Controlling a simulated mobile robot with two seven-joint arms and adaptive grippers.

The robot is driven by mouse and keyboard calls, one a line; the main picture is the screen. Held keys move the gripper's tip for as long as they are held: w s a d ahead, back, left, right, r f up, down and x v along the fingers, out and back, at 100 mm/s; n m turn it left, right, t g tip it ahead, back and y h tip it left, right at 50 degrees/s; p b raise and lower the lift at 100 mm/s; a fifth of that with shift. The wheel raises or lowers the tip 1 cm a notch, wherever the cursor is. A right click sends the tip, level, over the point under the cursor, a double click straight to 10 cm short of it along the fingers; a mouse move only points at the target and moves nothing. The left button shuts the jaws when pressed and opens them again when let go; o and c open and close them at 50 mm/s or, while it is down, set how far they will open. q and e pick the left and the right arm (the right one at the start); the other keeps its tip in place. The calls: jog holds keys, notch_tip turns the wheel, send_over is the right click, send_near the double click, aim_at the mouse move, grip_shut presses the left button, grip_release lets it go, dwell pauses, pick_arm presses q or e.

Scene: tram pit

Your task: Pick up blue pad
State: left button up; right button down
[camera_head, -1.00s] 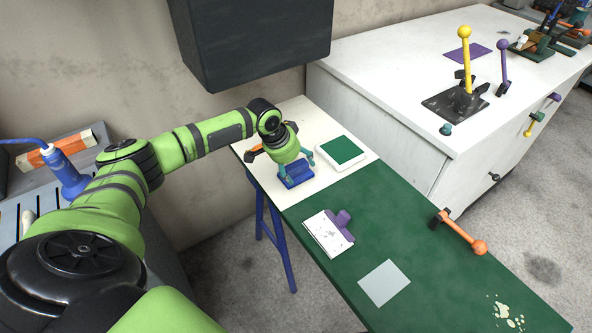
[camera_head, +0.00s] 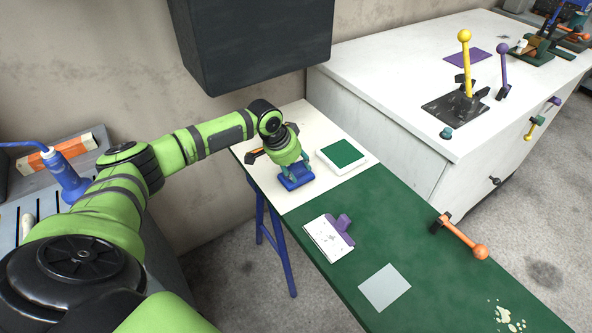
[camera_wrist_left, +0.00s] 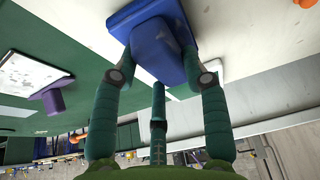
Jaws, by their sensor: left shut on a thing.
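The blue pad (camera_head: 296,179) is a blue block with a wider flat base, on the white end of the long table. My left gripper (camera_head: 293,169) is over it, pointing down, with its teal fingers closed on its sides. In the left wrist view the pad (camera_wrist_left: 158,42) sits between the fingertips of the gripper (camera_wrist_left: 160,72), a finger on each side. I cannot tell whether the pad's base touches the table. My right gripper is not in view.
A white tray with a green top (camera_head: 342,154) stands close to the right of the pad. A clipboard with a purple clip (camera_head: 328,238) and a grey square (camera_head: 384,287) lie on the green table part (camera_head: 440,265). A dark box (camera_head: 255,40) hangs above.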

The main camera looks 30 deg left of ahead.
aim_at(301, 166)
pick_arm(q)
notch_tip(301, 166, up, 3)
jog(key=shift+w+r, duration=0.1)
jog(key=d+r+b, duration=0.1)
jog(key=d+r, duration=0.6)
jog(key=d, duration=0.4)
jog(key=shift+s+d+b, duration=0.2)
jog(key=shift+d+b, duration=0.1)
jog(key=shift+d, duration=0.05)
jog(key=shift+o, duration=0.8)
